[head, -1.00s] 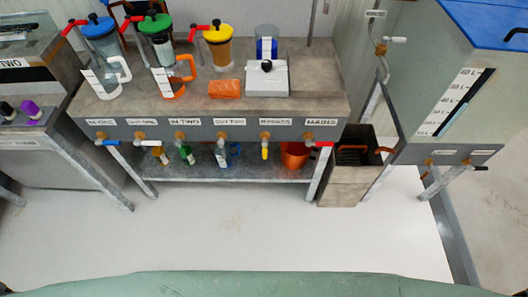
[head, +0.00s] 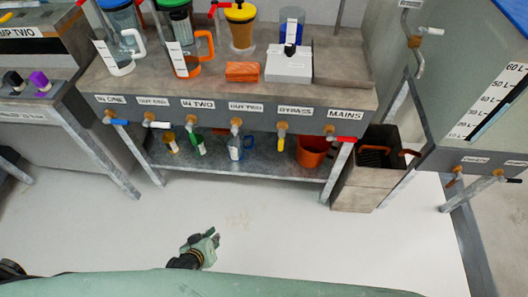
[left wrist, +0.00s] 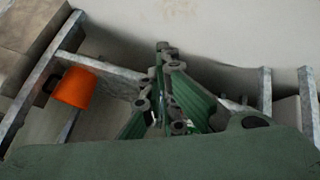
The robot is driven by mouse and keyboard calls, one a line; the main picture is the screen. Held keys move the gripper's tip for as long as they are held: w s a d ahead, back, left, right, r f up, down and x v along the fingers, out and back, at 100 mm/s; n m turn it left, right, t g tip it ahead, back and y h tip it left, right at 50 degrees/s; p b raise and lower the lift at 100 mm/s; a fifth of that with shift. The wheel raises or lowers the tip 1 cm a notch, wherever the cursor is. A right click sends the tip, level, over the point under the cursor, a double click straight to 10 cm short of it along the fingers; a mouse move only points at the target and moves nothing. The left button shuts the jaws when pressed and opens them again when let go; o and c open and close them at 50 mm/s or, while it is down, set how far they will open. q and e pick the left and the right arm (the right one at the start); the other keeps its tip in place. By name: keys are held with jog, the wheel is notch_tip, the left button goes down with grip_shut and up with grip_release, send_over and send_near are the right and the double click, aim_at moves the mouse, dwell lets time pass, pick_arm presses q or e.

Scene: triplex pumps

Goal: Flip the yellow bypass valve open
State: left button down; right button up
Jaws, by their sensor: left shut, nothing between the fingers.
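The yellow bypass valve handle (head: 281,143) hangs straight down from its brass fitting under the BYPASS label (head: 295,111), on the front panel of the bench. My left gripper (head: 212,238) is in the head view, low over the white floor, in front of the bench and down-left of the yellow handle. It is shut, empty and well apart from the valve. Its green and dark fingers (left wrist: 178,100) fill the middle of the left wrist view, where I cannot make out the yellow handle. My right gripper is not in view.
Next to the bypass are the red mains handle (head: 347,139) and the hanging OUT TWO valve (head: 236,128). An orange bucket (head: 312,151) stands on the lower shelf; it also shows in the left wrist view (left wrist: 75,88). The floor (head: 330,240) before the bench is clear.

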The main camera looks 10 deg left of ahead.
pick_arm(q)
jog(key=w+d+r+n+t+h+b, duration=0.2)
jog(key=w+d+r+n+t+b, duration=0.25)
jog(key=w+r, duration=0.65)
jog(key=n+t+h+b, duration=0.4)
jog(key=n+b, duration=0.1)
jog(key=b, duration=0.1)
send_near(281, 144)
jog(key=a, duration=0.6)
jog(key=shift+w+d+f, duration=0.15)
jog(key=shift+w+f, duration=0.05)
jog(key=shift+f, duration=0.3)
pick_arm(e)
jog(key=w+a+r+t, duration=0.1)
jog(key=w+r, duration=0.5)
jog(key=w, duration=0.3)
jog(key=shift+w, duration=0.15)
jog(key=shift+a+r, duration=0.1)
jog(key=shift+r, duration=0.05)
pick_arm(q)
jog(key=b+x, duration=0.1)
jog(key=x, duration=0.9)
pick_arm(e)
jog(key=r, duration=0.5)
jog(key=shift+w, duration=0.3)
pick_arm(q)
jog(key=shift+f+b, duration=0.15)
jog(key=shift+b, duration=0.2)
